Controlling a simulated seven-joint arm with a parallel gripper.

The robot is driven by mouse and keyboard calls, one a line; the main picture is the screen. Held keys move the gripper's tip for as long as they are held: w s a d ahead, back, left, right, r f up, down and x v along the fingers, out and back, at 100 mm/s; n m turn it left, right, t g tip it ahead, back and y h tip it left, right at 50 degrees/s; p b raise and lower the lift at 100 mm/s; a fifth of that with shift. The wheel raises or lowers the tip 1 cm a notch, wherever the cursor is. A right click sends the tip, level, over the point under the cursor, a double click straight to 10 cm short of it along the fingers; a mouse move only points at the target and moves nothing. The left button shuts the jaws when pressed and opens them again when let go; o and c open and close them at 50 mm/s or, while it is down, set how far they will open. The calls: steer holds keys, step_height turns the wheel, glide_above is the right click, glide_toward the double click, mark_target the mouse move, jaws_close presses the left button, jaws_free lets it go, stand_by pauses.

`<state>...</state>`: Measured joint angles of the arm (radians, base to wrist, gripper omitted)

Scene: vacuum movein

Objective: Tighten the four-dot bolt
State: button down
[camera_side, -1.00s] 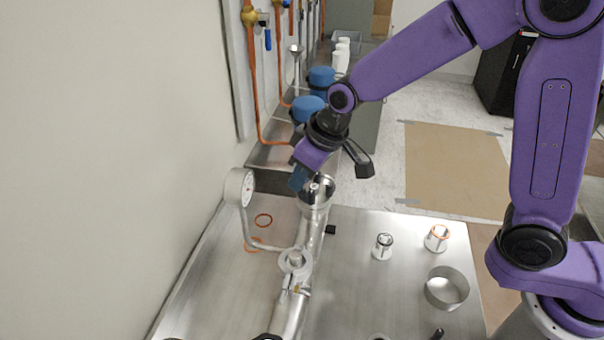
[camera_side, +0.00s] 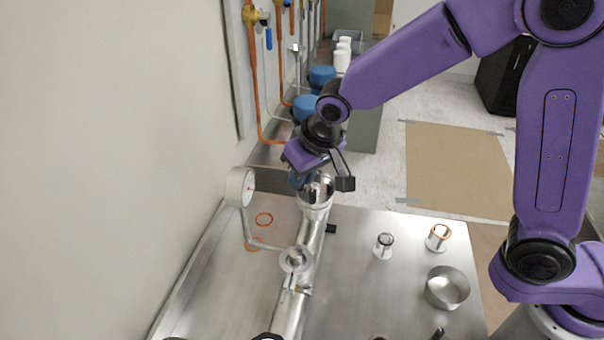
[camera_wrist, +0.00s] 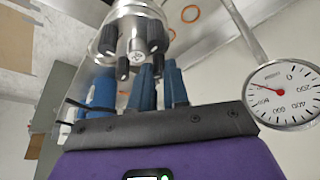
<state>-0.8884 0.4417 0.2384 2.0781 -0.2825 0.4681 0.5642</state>
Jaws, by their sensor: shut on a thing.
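The steel flange (camera_side: 316,197) at the far end of the pipe carries several black-headed bolts. In the wrist view, one bolt (camera_wrist: 108,38) stands at the left of the flange hub (camera_wrist: 138,56), another (camera_wrist: 155,35) at the right, and a third (camera_wrist: 123,68) lower left. My gripper (camera_wrist: 160,72) has its two blue fingers on either side of the lower right bolt (camera_wrist: 158,64) and is shut on it. The dot marks are too small to read, so I cannot tell which is the four-dot bolt. In the side view, my gripper (camera_side: 301,180) partly hides the flange.
A pressure gauge (camera_side: 240,187) stands left of the pipe (camera_side: 292,310); it also shows in the wrist view (camera_wrist: 283,92). Small fittings (camera_side: 383,246) and a steel ring (camera_side: 447,288) stand on the table's right.

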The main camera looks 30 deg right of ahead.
steer(key=c, duration=1.1)
jaws_free()
steer(key=a+v, duration=0.1)
steer(key=v, duration=1.6)
steer(key=shift+d+r, duration=0.2)
steer(key=shift+d, duration=0.2)
steer(key=shift+s, duration=0.1)
